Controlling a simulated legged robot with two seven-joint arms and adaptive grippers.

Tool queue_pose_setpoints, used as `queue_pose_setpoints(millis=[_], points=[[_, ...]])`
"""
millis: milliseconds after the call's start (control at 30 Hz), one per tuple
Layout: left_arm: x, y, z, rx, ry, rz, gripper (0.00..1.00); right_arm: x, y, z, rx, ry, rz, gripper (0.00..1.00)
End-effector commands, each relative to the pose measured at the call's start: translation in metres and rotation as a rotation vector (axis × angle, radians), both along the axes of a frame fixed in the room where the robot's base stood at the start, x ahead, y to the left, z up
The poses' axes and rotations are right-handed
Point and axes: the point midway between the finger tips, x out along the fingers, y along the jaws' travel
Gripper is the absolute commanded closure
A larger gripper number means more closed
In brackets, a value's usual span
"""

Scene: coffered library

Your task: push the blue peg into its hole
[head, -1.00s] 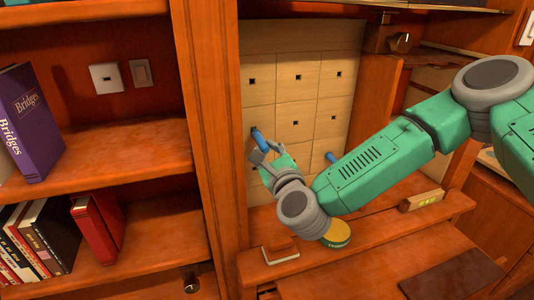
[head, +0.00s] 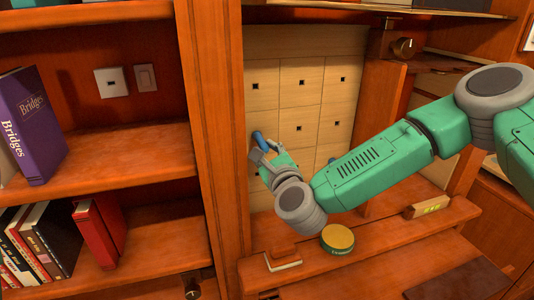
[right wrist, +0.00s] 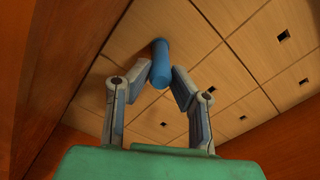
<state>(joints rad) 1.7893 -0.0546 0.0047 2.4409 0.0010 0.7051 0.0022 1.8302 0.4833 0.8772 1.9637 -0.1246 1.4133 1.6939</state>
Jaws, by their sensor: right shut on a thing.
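The blue peg (head: 258,138) is in my right gripper (head: 264,154), at the left column of a pale wooden panel (head: 279,53) with small square dark holes. In the right wrist view the fingertips (right wrist: 161,78) are shut on the near part of the blue peg (right wrist: 161,58). The peg's far end meets the panel face, and I cannot tell how deep it sits. The hole at that spot is hidden behind the peg. My left gripper is not in view.
A wooden post (head: 207,120) stands close left of the panel. A ledge below holds a round yellow-topped tin (head: 338,238), a small book (head: 283,262) and a block with yellow digits (head: 430,206). A knob (head: 404,46) is at upper right. Bookshelves fill the left.

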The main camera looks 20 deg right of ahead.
Motion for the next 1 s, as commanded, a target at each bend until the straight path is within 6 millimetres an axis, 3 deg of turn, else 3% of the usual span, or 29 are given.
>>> queue_pose_setpoints(millis=[33, 67, 100, 133, 567, 1000], points=[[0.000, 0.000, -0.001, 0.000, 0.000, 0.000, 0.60, 0.001, 0.000, 0.000, 0.000, -0.001, 0.000, 1.00], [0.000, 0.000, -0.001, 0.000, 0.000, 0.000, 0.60, 0.001, 0.000, 0.000, 0.000, -0.001, 0.000, 0.79], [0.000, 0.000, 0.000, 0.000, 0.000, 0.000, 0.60, 0.001, 0.000, 0.000, 0.000, -0.001, 0.000, 0.65], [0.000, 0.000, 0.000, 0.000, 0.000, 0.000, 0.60, 0.001, 0.000, 0.000, 0.000, -0.001, 0.000, 0.58], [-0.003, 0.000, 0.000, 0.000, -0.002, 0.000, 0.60, -0.008, 0.000, -0.001, 0.000, 0.001, 0.000, 0.58], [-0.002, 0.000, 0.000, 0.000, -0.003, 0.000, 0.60, -0.094, -0.003, -0.003, 0.002, 0.005, 0.002, 0.58]])
